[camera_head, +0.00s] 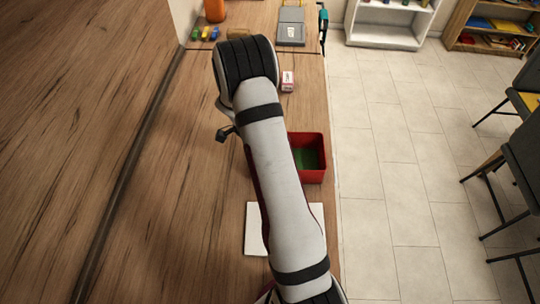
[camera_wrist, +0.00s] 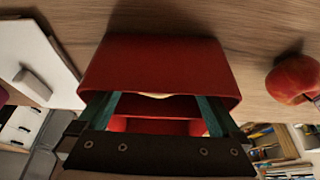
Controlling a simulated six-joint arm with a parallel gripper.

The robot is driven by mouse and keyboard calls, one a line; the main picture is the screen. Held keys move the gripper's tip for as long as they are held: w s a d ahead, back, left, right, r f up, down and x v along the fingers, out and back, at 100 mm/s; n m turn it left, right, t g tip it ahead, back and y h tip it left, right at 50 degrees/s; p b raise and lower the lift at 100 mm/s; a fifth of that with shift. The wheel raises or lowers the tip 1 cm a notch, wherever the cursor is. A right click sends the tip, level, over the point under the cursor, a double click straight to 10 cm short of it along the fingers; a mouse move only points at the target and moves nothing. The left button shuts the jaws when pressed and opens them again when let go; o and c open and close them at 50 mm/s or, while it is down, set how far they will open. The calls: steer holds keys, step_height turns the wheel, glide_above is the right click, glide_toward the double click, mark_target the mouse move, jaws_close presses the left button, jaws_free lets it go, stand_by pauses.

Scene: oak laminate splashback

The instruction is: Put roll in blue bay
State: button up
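My gripper (camera_wrist: 157,100) shows at the bottom of the wrist view. Its two teal fingers stand wide apart, with nothing clearly held between them. A red bin (camera_wrist: 155,65) lies straight beyond the fingers. In the head view the red bin (camera_head: 325,160) stands on the counter right of my arm, with green inside. A small pale patch (camera_wrist: 155,96) shows at the bin between the fingers; I cannot tell whether it is the roll. I cannot make out a blue bay in either view. In the head view my arm hides the gripper.
A red apple (camera_wrist: 293,78) lies right of the bin in the wrist view. A white board (camera_head: 254,230) lies on the counter nearer me. A small pink-and-white box (camera_head: 288,81) and a grey case (camera_head: 291,27) lie farther back. The counter's right edge is close to the bin.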

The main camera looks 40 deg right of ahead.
steer(key=shift+r, duration=0.1)
steer(key=v, duration=1.2)
steer(key=s+a+r+n+t+y, duration=0.1)
steer(key=s+a+r+n, duration=0.55)
steer(key=a+r, duration=0.2)
steer(key=s+a+r+n+t+y, duration=0.1)
steer(key=s+a+n+y, duration=0.3)
steer(key=s+a+n, duration=1)
steer(key=s+n, duration=0.1)
steer(key=s, duration=0.2)
steer(key=shift+t, duration=0.4)
